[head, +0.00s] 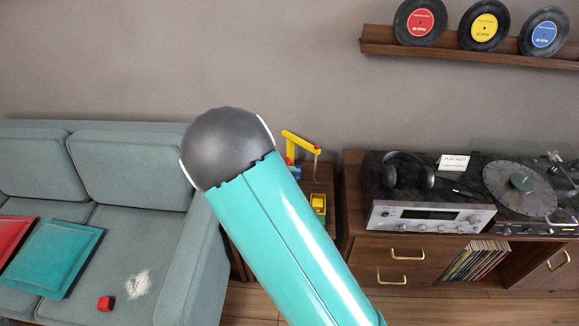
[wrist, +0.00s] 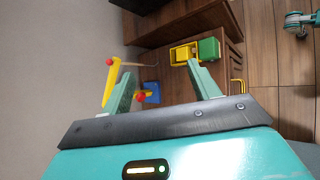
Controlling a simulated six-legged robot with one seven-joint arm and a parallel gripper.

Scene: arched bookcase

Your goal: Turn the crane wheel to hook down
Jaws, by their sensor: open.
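The toy crane stands on a small wooden side table between the sofa and the record cabinet. In the head view its yellow boom (head: 300,141) reaches right, with a red piece at its end and a thin line hanging below. In the wrist view the yellow boom (wrist: 110,84) is at left and the blue base (wrist: 152,92) lies between my fingers. A small red knob with yellow around it (wrist: 141,96) is near the left finger; it may be the wheel. My gripper (wrist: 163,80) is open and empty, fingers apart. My arm hides it in the head view.
A yellow and green toy truck (wrist: 183,52) stands on the side table (wrist: 165,71), beyond my right fingertip. The grey-green sofa (head: 130,170) is left. The cabinet (head: 352,215) with amplifier (head: 430,215) and turntable (head: 519,188) is right.

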